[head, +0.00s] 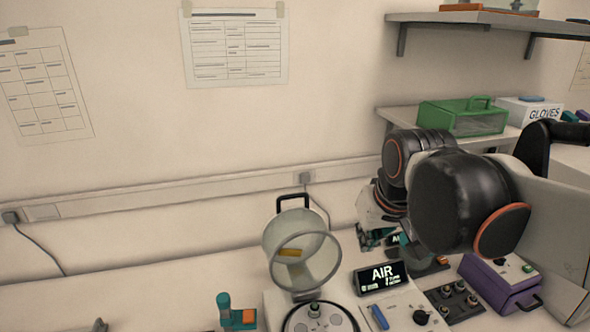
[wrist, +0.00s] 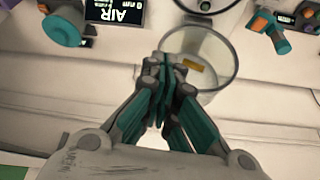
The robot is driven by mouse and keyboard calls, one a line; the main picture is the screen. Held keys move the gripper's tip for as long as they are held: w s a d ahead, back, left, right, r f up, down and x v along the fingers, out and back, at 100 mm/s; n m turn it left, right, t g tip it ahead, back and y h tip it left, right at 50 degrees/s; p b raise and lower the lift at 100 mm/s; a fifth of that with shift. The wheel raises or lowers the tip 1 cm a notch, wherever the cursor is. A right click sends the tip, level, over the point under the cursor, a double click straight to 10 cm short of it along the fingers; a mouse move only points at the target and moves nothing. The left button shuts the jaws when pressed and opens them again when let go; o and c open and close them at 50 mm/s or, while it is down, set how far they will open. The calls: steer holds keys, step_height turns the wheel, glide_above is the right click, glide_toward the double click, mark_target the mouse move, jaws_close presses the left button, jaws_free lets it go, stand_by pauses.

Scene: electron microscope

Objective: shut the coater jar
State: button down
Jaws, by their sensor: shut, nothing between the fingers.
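The coater jar (head: 302,250) is a clear glass cylinder with a black handle and an orange-yellow label. It stands tipped back on its hinge, its open mouth facing forward above the coater's round plate (head: 320,318). In the wrist view, which is upside down, the jar (wrist: 222,50) lies just beyond and beside the fingertips; I cannot tell whether they touch it. My gripper (wrist: 166,66) is shut and empty. In the head view my gripper (head: 368,238) is partly hidden by my arm, to the right of the jar.
An AIR display (head: 381,277) stands right of the jar, with a control panel (head: 405,310) in front. A purple box (head: 500,282) is further right. A teal and orange tool (head: 236,312) is left of the coater. The bench's far left is mostly clear; a wall is behind.

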steer(key=w+a+r+g+p, duration=0.1)
steer(key=w+a+r+p, duration=0.15)
steer(key=w, duration=0.35)
steer(key=w+a+r+n+g+p, duration=0.1)
steer(key=w+r+p, duration=0.25)
steer(key=w, duration=0.25)
steer(key=w+a+r+g+p, duration=0.1)
steer(key=w+a+r+p, duration=0.15)
steer(key=w, duration=0.35)
steer(key=w+a+f+g+p, duration=0.1)
steer(key=w+a+p, duration=0.25)
steer(key=w, duration=0.25)
steer(key=w+a+f+g+p, duration=0.1)
steer(key=w+a+f+p, duration=0.1)
steer(key=w+p, duration=0.35)
step_height(320, 180, down, 11)
steer(key=w+b, duration=0.1)
steer(key=w, duration=0.1)
steer(key=shift+n, duration=0.4)
steer(key=s, duration=0.1)
steer(key=s+r, duration=0.1)
steer(key=s, duration=0.2)
steer(key=shift+d+r, duration=0.1)
steer(key=shift+r, duration=0.25)
steer(key=shift+s, duration=0.1)
